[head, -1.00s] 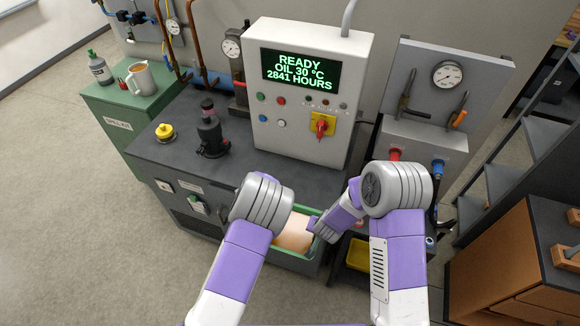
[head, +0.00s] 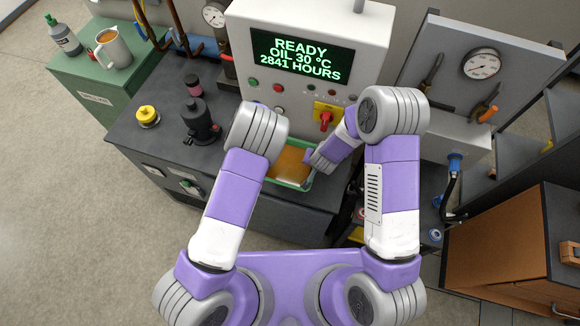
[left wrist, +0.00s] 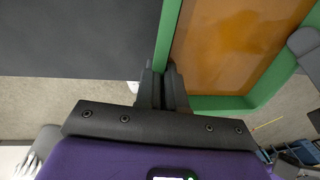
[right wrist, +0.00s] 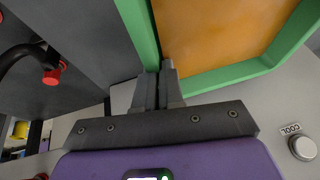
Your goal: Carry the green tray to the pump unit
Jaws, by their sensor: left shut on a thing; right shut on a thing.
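The green tray (head: 290,186) is in the middle of the head view, with an amber-brown area inside it. My left gripper (left wrist: 163,88) is shut on one green wall of the tray, as the left wrist view shows. My right gripper (right wrist: 158,85) is shut on another part of the tray wall (right wrist: 230,79). In the head view my left gripper is hidden behind its arm. The pump unit is a dark cabinet (head: 150,158) with a grey control box (head: 235,40) and a lit READY display. The tray overlaps the cabinet's front top edge; I cannot tell whether it touches.
A green cabinet (head: 80,95) carries a jug (head: 113,48) and a bottle (head: 64,35). A wooden cabinet (head: 500,240) stands at right.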

